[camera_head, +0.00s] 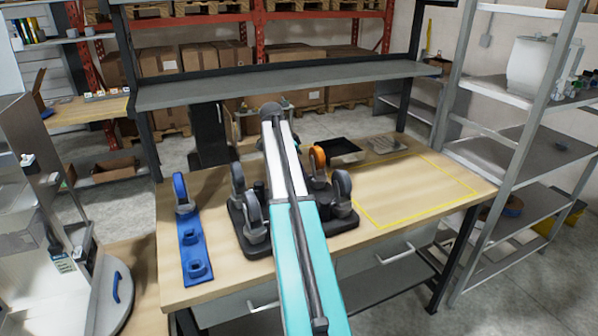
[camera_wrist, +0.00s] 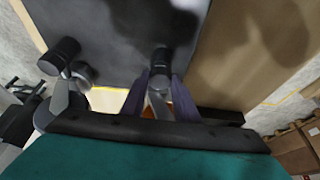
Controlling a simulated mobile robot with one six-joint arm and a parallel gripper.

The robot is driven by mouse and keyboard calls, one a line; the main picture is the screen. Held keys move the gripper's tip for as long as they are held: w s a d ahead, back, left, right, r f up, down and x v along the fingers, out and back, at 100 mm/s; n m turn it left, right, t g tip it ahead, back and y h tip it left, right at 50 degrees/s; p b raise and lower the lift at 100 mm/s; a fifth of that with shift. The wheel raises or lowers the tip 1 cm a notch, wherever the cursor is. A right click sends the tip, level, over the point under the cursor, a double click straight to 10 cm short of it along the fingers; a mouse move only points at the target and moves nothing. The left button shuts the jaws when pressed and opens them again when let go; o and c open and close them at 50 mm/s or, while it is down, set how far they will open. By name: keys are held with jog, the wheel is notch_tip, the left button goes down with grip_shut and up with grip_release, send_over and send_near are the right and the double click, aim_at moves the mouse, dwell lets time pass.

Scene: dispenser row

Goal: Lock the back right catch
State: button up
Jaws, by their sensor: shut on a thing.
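A dark dolly plate (camera_head: 256,246) with casters on it lies on the workbench. The back right caster has an orange wheel (camera_head: 318,157); the front right (camera_head: 341,188), back left (camera_head: 238,180) and front left (camera_head: 254,212) casters have grey wheels. In the head view my teal arm crosses the plate's middle and hides my gripper. In the wrist view my gripper (camera_wrist: 160,92) is shut on a small grey piece, apparently the back right catch (camera_wrist: 157,102), with a bit of orange just behind it. The catch's exact position is hidden by the fingers.
A yellow outlined area (camera_head: 415,190) on the right of the bench (camera_head: 180,295) is clear. A grey shelf (camera_head: 270,84) spans the back.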

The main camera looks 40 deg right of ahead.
jog(key=shift+w, duration=0.15)
jog(key=o, duration=0.8)
jog(key=shift+a, duration=0.1)
jog(key=b+v, duration=0.3)
jog(key=v, duration=1)
jog(key=shift+a+r, duration=0.25)
jog(key=shift+r, duration=0.1)
